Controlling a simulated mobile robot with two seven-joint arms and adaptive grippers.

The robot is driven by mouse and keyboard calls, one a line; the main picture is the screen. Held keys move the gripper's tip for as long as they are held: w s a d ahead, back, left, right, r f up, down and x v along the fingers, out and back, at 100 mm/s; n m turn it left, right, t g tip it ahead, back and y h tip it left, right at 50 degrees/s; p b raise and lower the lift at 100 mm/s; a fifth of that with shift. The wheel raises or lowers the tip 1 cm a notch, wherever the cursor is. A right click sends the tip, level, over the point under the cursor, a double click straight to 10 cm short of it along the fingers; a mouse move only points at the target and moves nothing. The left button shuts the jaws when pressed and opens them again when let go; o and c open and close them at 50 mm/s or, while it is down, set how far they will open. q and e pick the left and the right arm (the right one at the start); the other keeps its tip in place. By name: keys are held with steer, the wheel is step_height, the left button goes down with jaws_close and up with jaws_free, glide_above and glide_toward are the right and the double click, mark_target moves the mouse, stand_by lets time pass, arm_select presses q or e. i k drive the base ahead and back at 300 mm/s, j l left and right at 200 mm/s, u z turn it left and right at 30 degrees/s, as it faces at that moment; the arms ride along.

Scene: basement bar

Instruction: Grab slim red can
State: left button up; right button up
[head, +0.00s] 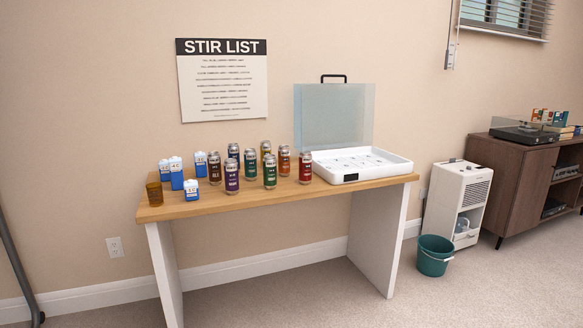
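A slim red can (305,168) stands upright on the wooden table (330,192), just left of a white tray with a raised clear lid. A green can (270,171) stands farther left. Nothing covers the front of the red can. Neither of my grippers shows in the head view.
Several other cans and blue-white cartons (177,172) crowd the table's left half, with an amber glass (154,193) at the left end. The white tray (393,169) fills the right end. A green bucket (434,256) and white dehumidifier-like unit (457,197) stand right of the table. The carpet in front is clear.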

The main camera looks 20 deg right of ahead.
mark_target(305, 157)
steer(key=i+l, duration=1.55)
steer(key=i, duration=0.2)
